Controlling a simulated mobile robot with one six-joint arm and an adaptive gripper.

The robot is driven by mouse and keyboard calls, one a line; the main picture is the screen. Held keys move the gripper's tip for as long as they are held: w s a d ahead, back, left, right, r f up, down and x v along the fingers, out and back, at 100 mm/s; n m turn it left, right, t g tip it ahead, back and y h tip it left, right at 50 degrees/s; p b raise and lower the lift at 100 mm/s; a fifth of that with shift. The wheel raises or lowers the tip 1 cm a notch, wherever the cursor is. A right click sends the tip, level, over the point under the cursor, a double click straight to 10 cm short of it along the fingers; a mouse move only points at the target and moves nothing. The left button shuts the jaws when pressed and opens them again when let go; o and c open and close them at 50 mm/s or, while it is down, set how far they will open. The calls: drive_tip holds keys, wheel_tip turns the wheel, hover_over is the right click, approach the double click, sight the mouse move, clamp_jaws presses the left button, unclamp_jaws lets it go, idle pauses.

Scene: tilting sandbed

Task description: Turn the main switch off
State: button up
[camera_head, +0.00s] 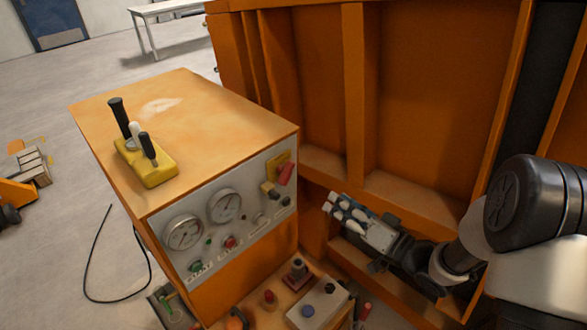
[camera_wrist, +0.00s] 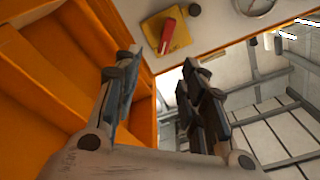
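The main switch is a red handle (camera_head: 286,174) on a yellow plate (camera_head: 279,159), at the upper right corner of the grey panel on the orange cabinet. In the wrist view the red handle (camera_wrist: 167,36) and yellow plate (camera_wrist: 181,30) show at the top, beyond the fingertips. My gripper (camera_head: 344,209) is to the right of the switch and lower in the head view, apart from it. In the wrist view its two fingers (camera_wrist: 162,70) are spread with nothing between them. No part of the switch is touched.
The panel (camera_head: 205,233) also carries two gauges (camera_head: 184,232), a red button (camera_head: 230,242) and small knobs. A yellow lever box (camera_head: 150,168) stands on the cabinet top (camera_head: 220,115). Orange ribbed wall (camera_head: 440,90) lies behind my arm. Control boxes (camera_head: 318,306) stand below the panel.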

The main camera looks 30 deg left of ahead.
sight(290, 175)
drive_tip(key=shift+y, duration=0.3)
drive_tip(key=x, duration=0.5)
drive_tip(key=b+x, duration=0.1)
drive_tip(key=x, duration=0.5)
drive_tip(key=s+x, duration=0.1)
drive_tip(key=x, duration=0.5)
drive_tip(key=shift+w+a+f+b, duration=0.1)
drive_tip(key=shift+a+f+b, duration=0.05)
drive_tip(key=shift+a+b, duration=0.25)
drive_tip(key=shift+c, duration=0.4)
clamp_jaws()
